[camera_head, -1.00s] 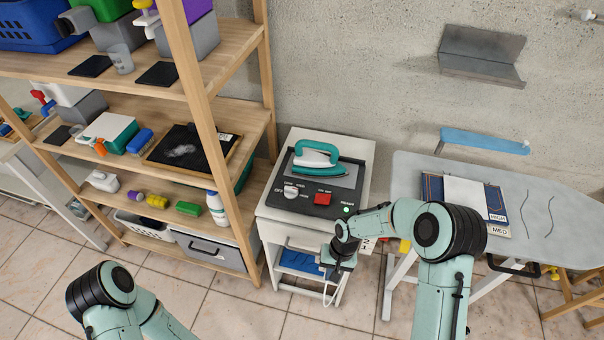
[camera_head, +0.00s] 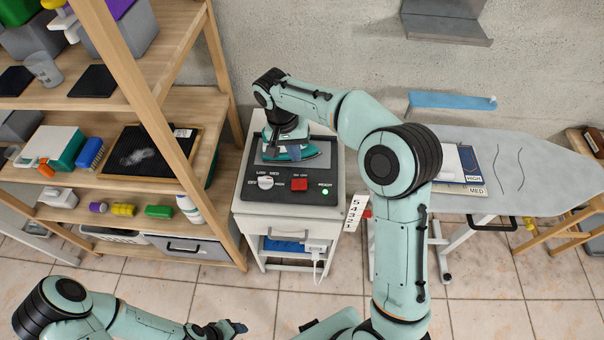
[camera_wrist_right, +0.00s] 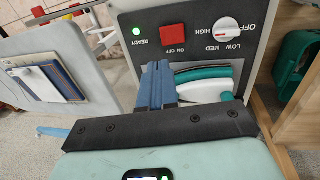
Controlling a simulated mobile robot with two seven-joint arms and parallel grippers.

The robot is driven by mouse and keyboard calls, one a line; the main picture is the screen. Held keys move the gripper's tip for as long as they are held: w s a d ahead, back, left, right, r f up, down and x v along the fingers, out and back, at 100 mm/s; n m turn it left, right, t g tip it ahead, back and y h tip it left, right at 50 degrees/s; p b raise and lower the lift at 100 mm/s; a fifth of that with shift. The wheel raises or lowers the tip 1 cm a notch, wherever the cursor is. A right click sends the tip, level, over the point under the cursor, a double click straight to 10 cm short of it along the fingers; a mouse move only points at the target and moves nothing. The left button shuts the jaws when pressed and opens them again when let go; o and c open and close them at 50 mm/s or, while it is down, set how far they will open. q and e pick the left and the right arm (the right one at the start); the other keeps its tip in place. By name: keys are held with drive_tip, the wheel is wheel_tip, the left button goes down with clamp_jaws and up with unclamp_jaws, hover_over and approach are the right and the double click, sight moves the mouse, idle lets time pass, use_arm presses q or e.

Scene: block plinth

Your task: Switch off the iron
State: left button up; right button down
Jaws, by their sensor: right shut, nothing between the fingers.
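The teal iron (camera_head: 308,152) rests on a dark control panel (camera_head: 245,193) on a white cabinet, partly hidden behind my right wrist; it also shows in the right wrist view (camera_wrist_right: 216,73). The panel carries a white dial (camera_head: 265,183) marked OFF, LOW, MED and HIGH, a red ON/OFF switch (camera_head: 299,185) and a lit green READY light (camera_head: 325,192). My right gripper (camera_head: 269,152) is above the panel by the iron's rear. Its blue fingers (camera_wrist_right: 158,84) are shut and empty, near the red switch (camera_wrist_right: 173,37) in the wrist view. My left gripper (camera_head: 238,327) is low at the bottom edge.
A wooden shelf (camera_head: 207,80) with bottles, brushes and boxes stands close on the left. A blue wall ledge (camera_head: 450,100) and a grey metal bracket (camera_head: 440,28) are behind. Tiled floor lies open in front.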

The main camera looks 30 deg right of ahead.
sight(306, 186)
drive_tip(key=f, duration=0.4)
drive_tip(key=d+f, duration=0.1)
drive_tip(key=f, duration=0.4)
drive_tip(key=s+d+f, duration=0.1)
drive_tip(key=f, duration=0.3)
drive_tip(key=shift+s+d+f+b, duration=0.1)
drive_tip(key=shift+d+f+b, duration=0.05)
drive_tip(key=shift+f+b, duration=0.25)
use_arm(q)
drive_tip(key=shift+s+f, duration=0.4)
drive_tip(key=shift+f, duration=0.15)
